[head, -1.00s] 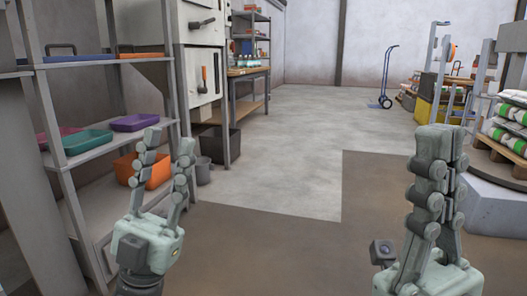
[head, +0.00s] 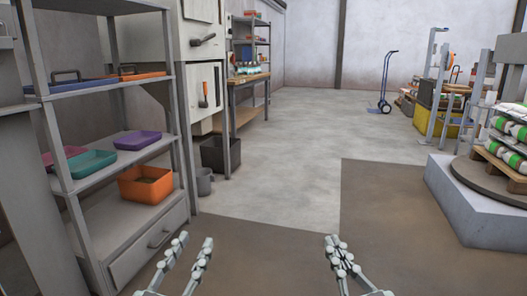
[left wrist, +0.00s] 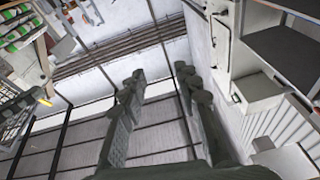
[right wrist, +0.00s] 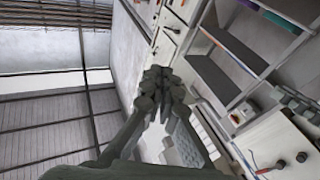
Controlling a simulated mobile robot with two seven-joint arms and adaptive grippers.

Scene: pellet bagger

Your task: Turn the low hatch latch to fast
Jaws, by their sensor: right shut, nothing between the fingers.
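In the head view the pale cabinet (head: 196,72) stands at the left behind the shelf rack. Its low hatch carries a latch (head: 203,94) with a red-orange part and a dark lever, which hangs roughly upright. A second dark handle (head: 203,39) sits on the door above. My left gripper (head: 194,242) is open and empty at the bottom of the head view, well short of the cabinet. Its spread fingers also show in the left wrist view (left wrist: 157,78). My right gripper (head: 333,241) is shut and empty, further right; its fingertips meet in the right wrist view (right wrist: 157,72).
A grey shelf rack (head: 88,176) with trays and an orange bin (head: 145,184) stands close at the left. A dark bin (head: 221,154) and a grey bucket (head: 204,181) stand below the cabinet. A round platform (head: 470,190) is at the right. The middle floor is clear.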

